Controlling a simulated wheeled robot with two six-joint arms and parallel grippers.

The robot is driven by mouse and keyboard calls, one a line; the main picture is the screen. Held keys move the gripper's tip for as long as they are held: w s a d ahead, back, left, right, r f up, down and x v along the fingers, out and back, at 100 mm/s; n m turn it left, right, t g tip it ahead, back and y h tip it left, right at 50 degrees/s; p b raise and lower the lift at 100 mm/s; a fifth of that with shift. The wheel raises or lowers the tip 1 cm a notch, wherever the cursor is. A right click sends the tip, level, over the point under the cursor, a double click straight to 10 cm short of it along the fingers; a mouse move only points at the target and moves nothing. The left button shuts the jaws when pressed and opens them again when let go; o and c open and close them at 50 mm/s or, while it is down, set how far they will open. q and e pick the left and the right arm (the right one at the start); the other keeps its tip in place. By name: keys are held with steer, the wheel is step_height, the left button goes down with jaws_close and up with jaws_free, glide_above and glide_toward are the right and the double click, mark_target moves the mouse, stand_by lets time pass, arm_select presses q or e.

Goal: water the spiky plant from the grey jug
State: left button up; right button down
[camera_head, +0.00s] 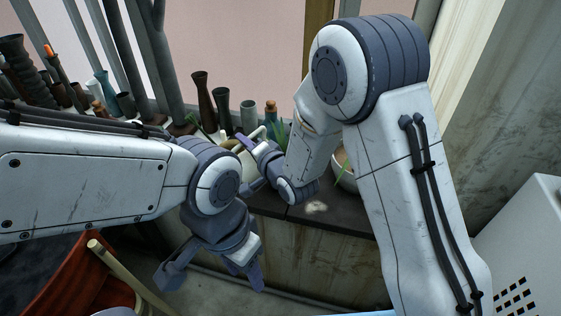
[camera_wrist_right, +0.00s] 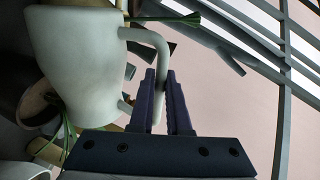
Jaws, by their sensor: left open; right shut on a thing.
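The pale grey jug (camera_wrist_right: 75,65) fills the left of the right wrist view. My right gripper (camera_wrist_right: 160,78) is shut on its handle, with a finger on each side. In the head view this gripper (camera_head: 258,148) is above the dark ledge, and my arm partly hides the jug. A pale pot (camera_head: 345,180) with brown soil and long thin green leaves stands behind my right arm. Other green leaves (camera_head: 279,132) rise behind my right gripper. I cannot tell for sure which plant is the spiky one. My left gripper (camera_head: 212,273) is open and empty, low in front of the ledge.
Several brown, green and pale bottles (camera_head: 222,108) stand along the back, and several more dark vessels and tools are at the far left. The dark ledge (camera_head: 335,216) has a pale stain. A reddish-brown container (camera_head: 88,280) with a pale stick is at lower left. A white perforated box (camera_head: 525,255) is at lower right.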

mark_target(240, 162)
steer(key=shift+d+r, duration=0.1)
steer(key=shift+r, duration=0.1)
stand_by(0.3)
steer(key=shift+f, duration=0.25)
steer(key=f+b, duration=0.1)
steer(key=s+a+n+b, duration=0.1)
steer(key=b, duration=0.1)
steer(key=f+b, duration=0.1)
steer(key=b, duration=0.1)
steer(key=shift+s+a+f+n, duration=0.25)
steer(key=shift+a+f+n, duration=0.1)
steer(key=shift+a+n, duration=0.05)
steer(key=n+b, duration=0.1)
steer(key=s+a+n+t+b, duration=0.1)
steer(key=b, duration=0.1)
steer(key=shift+s+a+f+n+h, duration=0.25)
steer(key=shift+f+n+h, duration=0.05)
steer(key=shift+h, duration=0.1)
steer(key=shift+r+n, duration=0.2)
steer(key=shift+n, duration=0.1)
steer(key=shift+s+a+f+n+b, duration=0.3)
steer(key=shift+n+b, duration=0.3)
steer(key=shift+b, duration=0.25)
steer(key=shift+f+t, duration=0.1)
steer(key=shift+t, duration=0.2)
